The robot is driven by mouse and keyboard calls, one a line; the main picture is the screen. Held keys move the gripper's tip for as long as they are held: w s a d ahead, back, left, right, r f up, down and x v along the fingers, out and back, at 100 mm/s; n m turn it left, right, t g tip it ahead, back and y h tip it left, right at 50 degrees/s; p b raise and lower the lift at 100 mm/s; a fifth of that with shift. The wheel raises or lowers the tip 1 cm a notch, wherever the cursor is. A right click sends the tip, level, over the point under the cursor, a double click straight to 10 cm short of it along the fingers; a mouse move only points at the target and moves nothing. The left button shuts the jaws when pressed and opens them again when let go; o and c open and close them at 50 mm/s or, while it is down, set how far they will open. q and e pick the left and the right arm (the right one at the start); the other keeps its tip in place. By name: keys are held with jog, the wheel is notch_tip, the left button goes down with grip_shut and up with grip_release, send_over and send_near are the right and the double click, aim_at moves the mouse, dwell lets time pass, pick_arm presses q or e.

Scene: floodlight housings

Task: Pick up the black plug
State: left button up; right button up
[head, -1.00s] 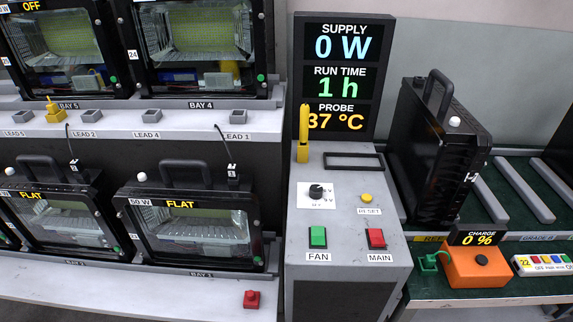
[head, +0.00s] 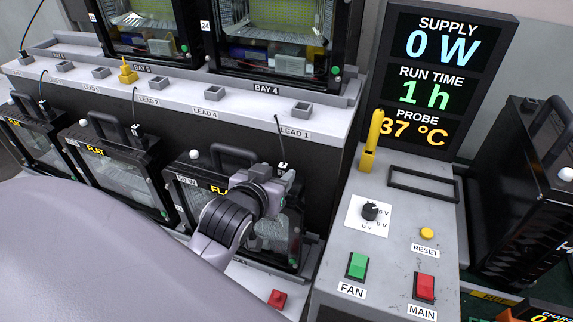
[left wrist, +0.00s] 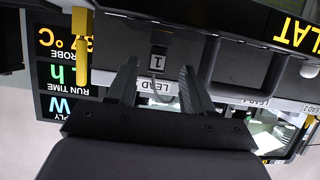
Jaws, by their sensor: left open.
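A black plug (head: 283,166) with a white label hangs on a thin black cable below the LEAD 1 sign, in front of the dark bench face. In the left wrist view the plug (left wrist: 158,60), marked 1, is beyond and between my fingertips, with nothing gripped. My left gripper (head: 284,190) is just below the plug in the head view, its fingers mostly hidden by the wrist. In the left wrist view its jaws (left wrist: 158,68) are open. My right gripper is not in view.
Black floodlight housings (head: 112,165) marked FLAT stand close below the ledge. Grey sockets (head: 302,109) line the ledge, with a yellow plug (head: 127,72) in one. The grey control console (head: 385,270) with a yellow probe (head: 371,140) stands at right. My arm covers the lower left.

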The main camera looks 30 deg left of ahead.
aim_at(281, 171)
pick_arm(q)
jog(key=shift+p+x, duration=0.35)
jog(key=shift+x, duration=2.65)
jog(key=shift+d, duration=0.15)
grip_shut()
